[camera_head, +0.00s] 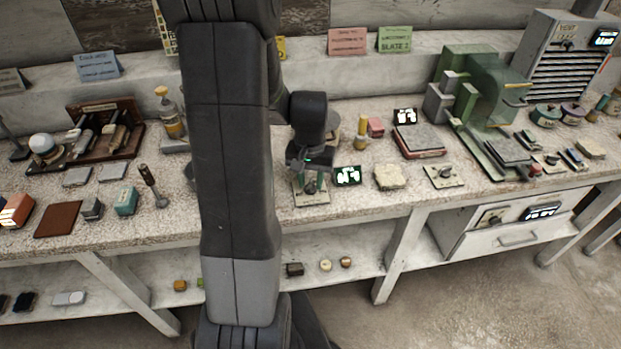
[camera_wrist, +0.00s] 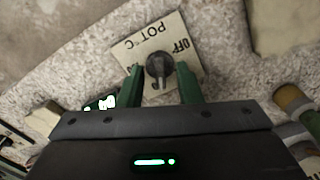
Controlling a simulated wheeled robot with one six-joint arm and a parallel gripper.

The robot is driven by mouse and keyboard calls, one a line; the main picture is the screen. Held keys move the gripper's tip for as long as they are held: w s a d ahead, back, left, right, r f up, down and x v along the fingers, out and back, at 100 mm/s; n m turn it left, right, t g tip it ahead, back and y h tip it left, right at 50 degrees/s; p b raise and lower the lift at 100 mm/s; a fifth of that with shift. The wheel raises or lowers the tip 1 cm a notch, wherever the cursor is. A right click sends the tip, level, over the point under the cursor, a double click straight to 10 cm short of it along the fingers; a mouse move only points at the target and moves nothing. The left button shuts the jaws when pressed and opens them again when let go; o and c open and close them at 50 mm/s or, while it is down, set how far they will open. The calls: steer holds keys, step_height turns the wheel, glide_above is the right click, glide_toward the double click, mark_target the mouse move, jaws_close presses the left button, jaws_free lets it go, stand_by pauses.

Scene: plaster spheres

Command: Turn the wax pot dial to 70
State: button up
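The dial (camera_wrist: 158,64) is a dark round knob on a pale plate (camera_wrist: 190,30) marked "POT °C" and "OFF", upside down in the wrist view. Its number scale is partly hidden, and I cannot read the setting. In the head view the dial (camera_head: 310,187) is on the bench below my gripper (camera_head: 308,167). In the wrist view my gripper (camera_wrist: 160,72) is open, with its green fingers on either side of the knob and small gaps showing. A lit display (camera_head: 347,176) stands right of the dial; its digits are not legible.
A second dial plate (camera_head: 452,182) and a pale stone block (camera_head: 390,177) lie to the right. A green machine (camera_head: 485,85) stands further right. The bench's front edge is close to the dial plate.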

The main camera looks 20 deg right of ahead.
mark_target(310, 184)
jaws_close()
steer(key=shift+m+b, duration=0.3)
steer(key=shift+m, duration=1)
jaws_free()
steer(key=shift+r, duration=0.15)
step_height(310, 184, up, 14)
steer(key=shift+f, duration=0.2)
